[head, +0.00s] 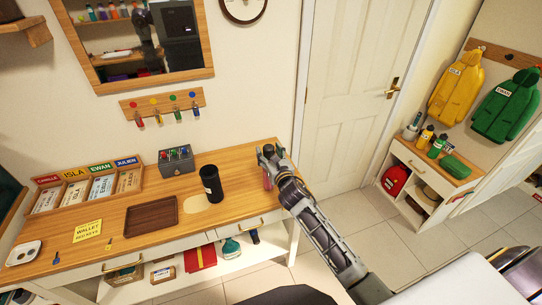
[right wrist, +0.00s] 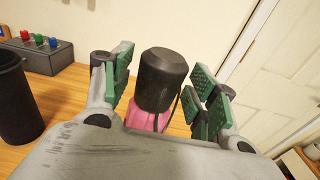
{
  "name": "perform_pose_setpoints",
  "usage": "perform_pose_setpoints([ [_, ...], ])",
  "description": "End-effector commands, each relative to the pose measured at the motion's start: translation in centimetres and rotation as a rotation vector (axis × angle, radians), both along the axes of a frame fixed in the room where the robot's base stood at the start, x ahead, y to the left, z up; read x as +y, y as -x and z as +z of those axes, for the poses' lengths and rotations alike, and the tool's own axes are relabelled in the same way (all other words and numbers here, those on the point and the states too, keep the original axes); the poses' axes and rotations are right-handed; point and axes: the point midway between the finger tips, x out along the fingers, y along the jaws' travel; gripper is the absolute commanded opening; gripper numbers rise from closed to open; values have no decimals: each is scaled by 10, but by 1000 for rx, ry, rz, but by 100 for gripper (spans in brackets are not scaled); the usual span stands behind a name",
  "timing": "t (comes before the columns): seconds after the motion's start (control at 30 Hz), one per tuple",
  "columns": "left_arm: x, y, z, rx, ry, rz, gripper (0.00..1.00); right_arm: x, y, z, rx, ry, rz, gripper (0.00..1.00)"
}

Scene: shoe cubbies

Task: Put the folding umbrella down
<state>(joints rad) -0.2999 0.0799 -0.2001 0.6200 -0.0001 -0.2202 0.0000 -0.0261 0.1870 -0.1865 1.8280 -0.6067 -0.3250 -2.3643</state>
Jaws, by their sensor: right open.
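The folding umbrella, pink with a black end, shows in the right wrist view (right wrist: 162,82) between the two green-padded fingers. Its black end points up toward the wrist camera, and a dark strap hangs beside it. In the head view only a small pink part of the umbrella (head: 267,182) shows below the fingers, at the right end of the wooden table; it looks upright. My right gripper (head: 270,154) is open around the umbrella, with a gap at each side of it in the wrist view (right wrist: 165,90). The umbrella's lower end is hidden. My left gripper is not in view.
A black cup (head: 211,184) stands left of the gripper, near a grey box with coloured knobs (head: 176,160). A brown tray (head: 151,217) lies further left on the table (head: 118,240). A white door (head: 350,90) is behind on the right.

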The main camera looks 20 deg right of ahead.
Motion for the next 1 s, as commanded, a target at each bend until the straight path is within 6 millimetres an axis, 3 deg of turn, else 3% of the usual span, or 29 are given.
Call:
perform_pose_setpoints([
  [0.37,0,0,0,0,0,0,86,0,12,2,0,0,0,59],
  [1.0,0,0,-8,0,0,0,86,0,72,4,1,0,-1,59],
])
